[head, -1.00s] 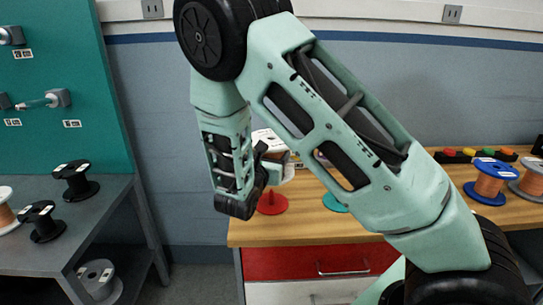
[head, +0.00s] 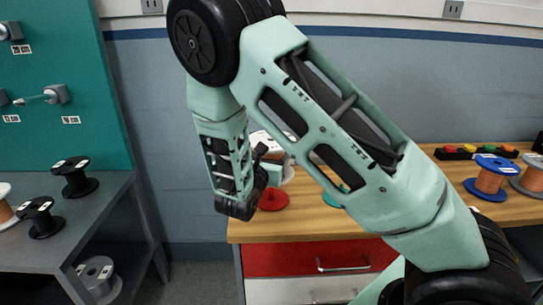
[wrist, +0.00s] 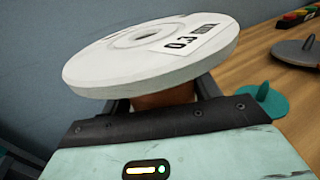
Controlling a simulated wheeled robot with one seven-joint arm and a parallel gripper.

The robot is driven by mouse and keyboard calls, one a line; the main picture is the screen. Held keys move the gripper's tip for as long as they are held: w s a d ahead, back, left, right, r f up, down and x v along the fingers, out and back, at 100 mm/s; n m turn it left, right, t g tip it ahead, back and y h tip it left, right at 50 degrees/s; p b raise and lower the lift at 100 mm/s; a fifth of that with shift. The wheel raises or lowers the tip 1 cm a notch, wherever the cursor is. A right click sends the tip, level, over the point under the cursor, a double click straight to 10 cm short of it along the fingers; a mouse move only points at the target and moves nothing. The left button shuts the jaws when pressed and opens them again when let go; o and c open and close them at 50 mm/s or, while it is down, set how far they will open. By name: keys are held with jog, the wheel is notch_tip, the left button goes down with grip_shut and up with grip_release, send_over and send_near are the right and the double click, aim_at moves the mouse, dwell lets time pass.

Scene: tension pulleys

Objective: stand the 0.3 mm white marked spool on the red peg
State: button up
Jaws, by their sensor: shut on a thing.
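The white spool (wrist: 115,62) fills the upper part of the wrist view, its flange label reading 0.3. My gripper (wrist: 165,97) is shut on the spool's core just under that flange. In the head view my gripper (head: 262,172) is above and beside the red peg's round base (head: 273,198), at the left end of the wooden bench. The spool (head: 287,170) shows there only in part behind my gripper. The red peg's upright is hidden in the head view, and I cannot tell the gap between spool and peg. The red peg is not seen in the wrist view.
A teal peg base (head: 335,201) stands to the right on the bench (head: 440,166). A blue spool (head: 490,177) and a grey one (head: 531,178) stand farther right, near a rack of coloured buttons (head: 475,152). Black spools (head: 75,178) stand on the grey table at left.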

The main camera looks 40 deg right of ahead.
jog(key=shift+f+b, duration=0.35)
jog(key=shift+f, duration=0.25)
jog(key=shift+f, duration=0.2)
dwell(0.7)
jog(key=shift+f+b, duration=0.8)
jog(key=shift+f, duration=0.5)
jog(key=shift+f, duration=0.2)
dwell(0.5)
jog(key=shift+f+b, duration=0.7)
jog(key=shift+f, duration=0.6)
jog(key=shift+f, duration=0.25)
dwell(0.5)
jog(key=shift+f+b, duration=0.3)
jog(key=shift+f, duration=0.25)
dwell(0.4)
jog(key=o, duration=1.5)
jog(key=shift+f, duration=0.1)
